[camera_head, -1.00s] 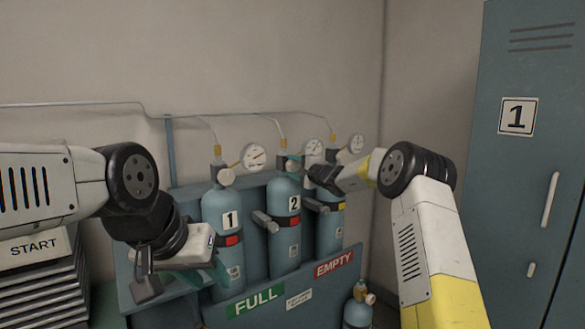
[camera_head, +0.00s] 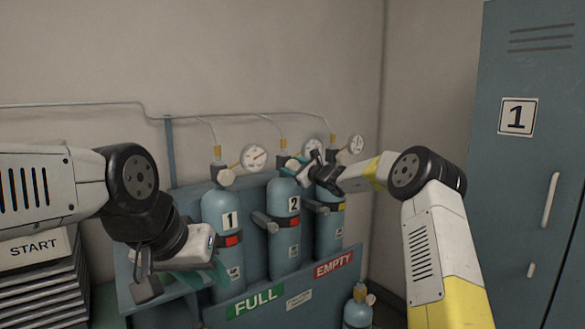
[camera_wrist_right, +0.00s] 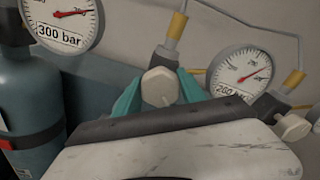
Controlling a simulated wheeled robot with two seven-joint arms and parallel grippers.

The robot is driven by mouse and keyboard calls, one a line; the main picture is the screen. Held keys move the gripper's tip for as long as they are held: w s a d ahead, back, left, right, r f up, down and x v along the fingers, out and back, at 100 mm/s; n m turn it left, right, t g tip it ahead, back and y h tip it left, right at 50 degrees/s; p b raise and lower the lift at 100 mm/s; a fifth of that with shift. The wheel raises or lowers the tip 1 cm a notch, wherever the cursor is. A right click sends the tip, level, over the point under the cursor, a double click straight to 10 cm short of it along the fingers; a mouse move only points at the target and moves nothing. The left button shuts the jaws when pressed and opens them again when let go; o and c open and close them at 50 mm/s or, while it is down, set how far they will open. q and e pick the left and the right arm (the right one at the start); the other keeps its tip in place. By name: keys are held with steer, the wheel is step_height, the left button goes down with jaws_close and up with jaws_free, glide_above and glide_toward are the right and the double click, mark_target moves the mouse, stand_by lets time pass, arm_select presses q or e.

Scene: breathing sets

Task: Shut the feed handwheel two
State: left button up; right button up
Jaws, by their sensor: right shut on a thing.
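Cylinder two (camera_head: 284,235) is a blue bottle marked 2, strapped upright in the middle of the rack. Its feed handwheel (camera_wrist_right: 160,88) is a pale faceted knob on the valve, between the teal fingers in the right wrist view. My right gripper (camera_head: 290,163) reaches the valve top of cylinder two from the right and is shut on this handwheel; it also shows in the right wrist view (camera_wrist_right: 160,95). In the head view the fingers hide most of the knob. My left gripper (camera_head: 198,272) hangs low in front of cylinder one, its jaw gap unclear.
Cylinder one (camera_head: 220,215) stands left, with a third cylinder (camera_head: 329,235) right. Round gauges (camera_head: 254,157) and thin pipes rise behind the valves. Another handwheel (camera_wrist_right: 293,126) is close to my right gripper. A small bottle (camera_head: 358,312) stands below; a locker (camera_head: 530,190) is at right.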

steer(key=m, duration=0.3)
steer(key=shift+d+f+m, duration=0.15)
steer(key=shift+m, duration=0.25)
steer(key=m, duration=0.3)
steer(key=shift+m, duration=0.3)
steer(key=m, duration=0.3)
steer(key=shift+w+m, duration=0.1)
steer(key=shift+m, duration=0.2)
steer(key=m, duration=0.3)
steer(key=shift+f+m, duration=0.1)
steer(key=shift+m, duration=0.2)
steer(key=m, duration=0.3)
steer(key=shift+m, duration=0.3)
steer(key=m, duration=0.3)
steer(key=shift+f+m, duration=0.1)
steer(key=shift+m, duration=0.3)
steer(key=m, duration=1)
steer(key=shift+m, duration=0.4)
steer(key=m, duration=0.8)
steer(key=shift+m, duration=2.2)
